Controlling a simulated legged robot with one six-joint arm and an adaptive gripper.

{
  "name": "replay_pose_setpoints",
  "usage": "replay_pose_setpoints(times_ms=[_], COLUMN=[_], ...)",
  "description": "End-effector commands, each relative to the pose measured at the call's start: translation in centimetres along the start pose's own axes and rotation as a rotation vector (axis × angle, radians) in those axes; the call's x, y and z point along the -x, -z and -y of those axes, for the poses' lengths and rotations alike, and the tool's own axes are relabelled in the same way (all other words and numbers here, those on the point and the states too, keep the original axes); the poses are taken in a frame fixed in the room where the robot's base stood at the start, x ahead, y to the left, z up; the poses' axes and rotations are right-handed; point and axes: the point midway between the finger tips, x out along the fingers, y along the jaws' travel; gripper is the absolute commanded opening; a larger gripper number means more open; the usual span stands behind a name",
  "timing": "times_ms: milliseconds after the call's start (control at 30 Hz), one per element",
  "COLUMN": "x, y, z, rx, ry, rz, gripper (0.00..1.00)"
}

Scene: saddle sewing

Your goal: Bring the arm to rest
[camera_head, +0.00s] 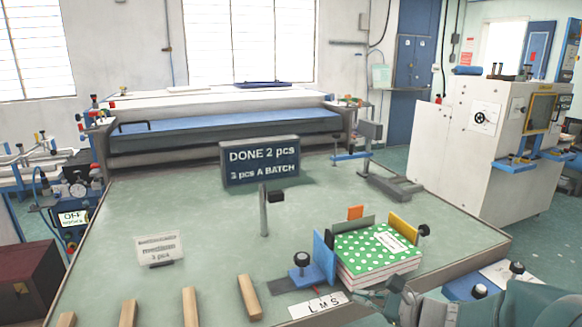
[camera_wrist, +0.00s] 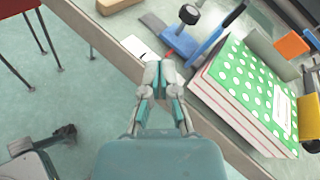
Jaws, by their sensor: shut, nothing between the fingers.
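My gripper (camera_wrist: 160,75) is shut and empty in the wrist view, over the front edge of the table, just left of a stack of green books. In the head view my arm comes in from the lower right, and my gripper (camera_head: 385,295) is close to the front of the stack. The green polka-dot book stack (camera_head: 377,250) lies in a fixture with a blue plate (camera_head: 322,255) and a yellow plate (camera_head: 403,227). I cannot tell whether my gripper touches the stack.
The table (camera_head: 200,215) carries a sign reading "DONE 2 pcs" (camera_head: 260,163), a small post (camera_head: 264,212), a white card (camera_head: 159,249) and several wooden bars (camera_head: 249,297). A large machine (camera_head: 230,125) stands behind. A white cabinet (camera_head: 480,150) stands at right. The table's left middle is clear.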

Motion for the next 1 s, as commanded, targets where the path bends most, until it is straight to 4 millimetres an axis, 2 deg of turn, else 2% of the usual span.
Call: replay_pose_setpoints(times_ms=[33, 200, 300, 433, 600, 800, 1000], x=[-0.1, 1.0, 2.3, 4.7, 8.4, 12.2, 13.8], y=[-1.7, -4.5, -5.4, -5.8, -6.0, -6.4, -6.6], z=[-1.9, -7.9, -10.7, -13.4, -15.0, -14.7, -14.1], rx=[0.101, 0.446, 0.659, 0.946, 1.329, 1.723, 1.878], ry=[-0.083, -0.345, -0.486, -0.651, -0.837, -0.997, -1.058], rz=[-0.020, -0.110, -0.166, -0.245, -0.364, -0.512, -0.583], gripper=[0.00, 0.00, 0.00, 0.00, 0.00, 0.00, 0.00])
